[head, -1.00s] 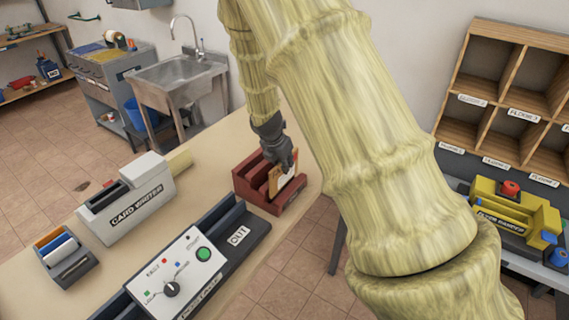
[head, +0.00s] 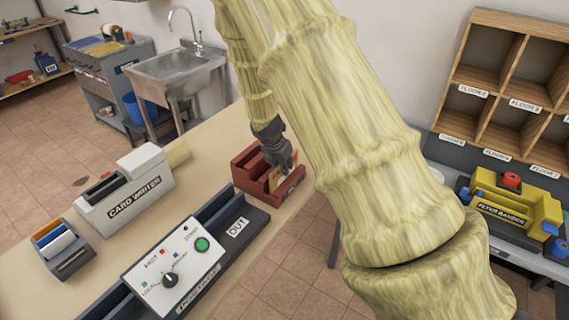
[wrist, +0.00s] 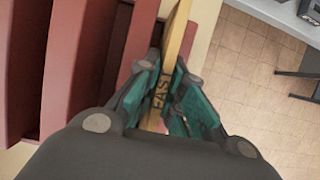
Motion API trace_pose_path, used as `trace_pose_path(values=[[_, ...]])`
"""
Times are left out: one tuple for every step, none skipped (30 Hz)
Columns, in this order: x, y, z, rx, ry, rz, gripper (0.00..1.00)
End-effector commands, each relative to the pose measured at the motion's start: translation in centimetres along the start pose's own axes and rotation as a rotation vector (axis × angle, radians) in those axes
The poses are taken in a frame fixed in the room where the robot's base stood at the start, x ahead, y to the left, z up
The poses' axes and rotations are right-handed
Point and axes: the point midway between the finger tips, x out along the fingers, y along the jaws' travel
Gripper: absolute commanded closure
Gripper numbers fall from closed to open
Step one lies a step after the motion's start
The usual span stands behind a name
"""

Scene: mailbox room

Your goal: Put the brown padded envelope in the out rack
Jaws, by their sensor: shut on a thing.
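My gripper (head: 284,163) is over the right part of a red slotted rack (head: 248,183) on the tan counter. It is shut on a thin tan-brown envelope (wrist: 172,50), seen edge-on between the fingers in the wrist view, with part of the word "FAST" on it. In the head view the envelope's lower part is hidden behind the rack's front wall. In the wrist view the rack's red dividers (wrist: 88,50) and dark slots lie left of the envelope. I cannot tell whether the envelope touches the rack's floor.
The counter's right edge is close to the rack.

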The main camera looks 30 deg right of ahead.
Motion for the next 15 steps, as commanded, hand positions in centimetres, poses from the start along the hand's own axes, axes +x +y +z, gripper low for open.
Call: trace_pose_path(values=[[0.08, 0.30, -0.09, -0.001, 0.000, 0.006, 1.00], [0.07, 0.36, -0.11, -0.001, 0.000, 0.007, 1.00], [0.05, 0.40, -0.12, -0.002, 0.000, 0.007, 1.00], [0.04, 0.42, -0.12, -0.002, 0.000, 0.007, 1.00], [0.03, 0.43, -0.13, -0.002, 0.000, 0.008, 1.00], [0.03, 0.45, -0.14, -0.002, 0.000, 0.008, 1.00], [0.03, 0.47, -0.15, -0.002, 0.000, 0.008, 0.88], [0.02, 0.48, -0.15, -0.002, 0.000, 0.009, 0.83], [0.02, 0.49, -0.15, -0.002, 0.000, 0.009, 0.75], [0.01, 0.50, -0.16, -0.002, 0.000, 0.009, 0.70], [0.01, 0.52, -0.16, -0.002, 0.000, 0.009, 0.65], [0.00, 0.54, -0.16, -0.003, 0.000, 0.010, 0.65], [0.00, 0.55, -0.16, -0.003, 0.000, 0.010, 0.65], [-0.01, 0.57, -0.17, -0.003, 0.000, 0.010, 0.65], [-0.02, 0.59, -0.17, -0.003, 0.000, 0.011, 0.65]])
